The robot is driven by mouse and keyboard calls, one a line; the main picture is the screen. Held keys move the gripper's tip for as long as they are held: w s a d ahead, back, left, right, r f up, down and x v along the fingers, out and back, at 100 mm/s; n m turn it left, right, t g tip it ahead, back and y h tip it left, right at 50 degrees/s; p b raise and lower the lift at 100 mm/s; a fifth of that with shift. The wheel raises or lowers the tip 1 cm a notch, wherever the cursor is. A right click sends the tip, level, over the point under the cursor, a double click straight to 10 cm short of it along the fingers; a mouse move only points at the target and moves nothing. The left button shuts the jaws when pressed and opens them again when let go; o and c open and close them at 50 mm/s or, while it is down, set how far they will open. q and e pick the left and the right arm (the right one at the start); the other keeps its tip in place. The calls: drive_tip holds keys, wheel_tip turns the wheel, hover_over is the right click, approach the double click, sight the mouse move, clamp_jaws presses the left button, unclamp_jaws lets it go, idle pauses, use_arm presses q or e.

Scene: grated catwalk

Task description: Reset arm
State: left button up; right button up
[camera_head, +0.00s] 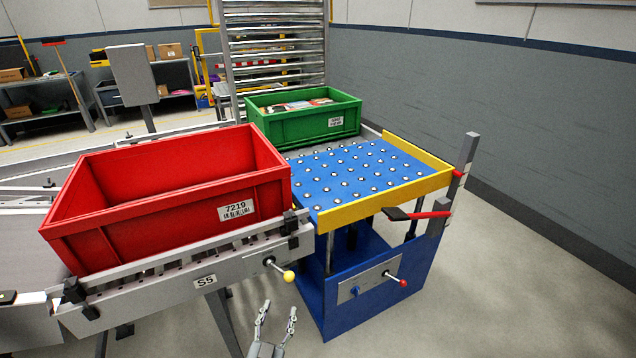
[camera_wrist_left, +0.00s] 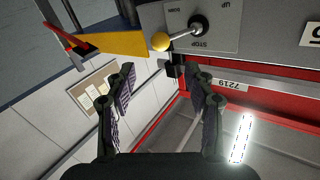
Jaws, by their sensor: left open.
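My left gripper (camera_head: 277,324) is at the bottom centre of the head view, its two fingers apart and pointing up, with nothing between them. It is in front of and below the conveyor edge, beside the blue base of the ball table. In the left wrist view its fingers (camera_wrist_left: 162,88) are also spread and empty. Past the fingertips there is a lever with a yellow knob (camera_wrist_left: 160,41) on a grey plate marked UP, DOWN and STOP. The same yellow knob (camera_head: 289,276) shows in the head view, apart from the gripper. My right gripper does not show.
A red crate (camera_head: 177,233) labelled 7219 sits on the conveyor (camera_head: 160,290). A green crate (camera_head: 330,127) holding items stands behind the blue ball-transfer table (camera_head: 350,193). A red-tipped lever (camera_head: 403,283) and a red handle (camera_head: 430,215) stick out from the table. The floor at right is clear.

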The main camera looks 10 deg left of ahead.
use_arm(q)
drive_tip(key=s+a+f+g+p, duration=0.2)
drive_tip(key=s+f+g, duration=0.2)
drive_tip(key=s+f, duration=0.55)
drive_tip(key=s+a+f+g+p, duration=0.2)
drive_tip(key=s+f+g, duration=0.25)
drive_tip(key=f, duration=1.05)
drive_tip(key=s+a+f+g, duration=0.2)
drive_tip(key=s+a+f, duration=0.1)
drive_tip(key=s, duration=0.5)
drive_tip(key=s+a+f+n+g+y+p, duration=0.1)
drive_tip(key=s+a+f+g, duration=0.1)
drive_tip(key=s, duration=0.6)
drive_tip(key=s+a+f+n+g+p, duration=0.1)
drive_tip(key=s+a+f+g, duration=0.2)
drive_tip(key=s, duration=0.5)
wheel_tip(320, 180, down, 3)
drive_tip(key=shift+a+r+g, duration=0.1)
drive_tip(key=shift+a+g, duration=0.2)
drive_tip(key=shift+g, duration=0.35)
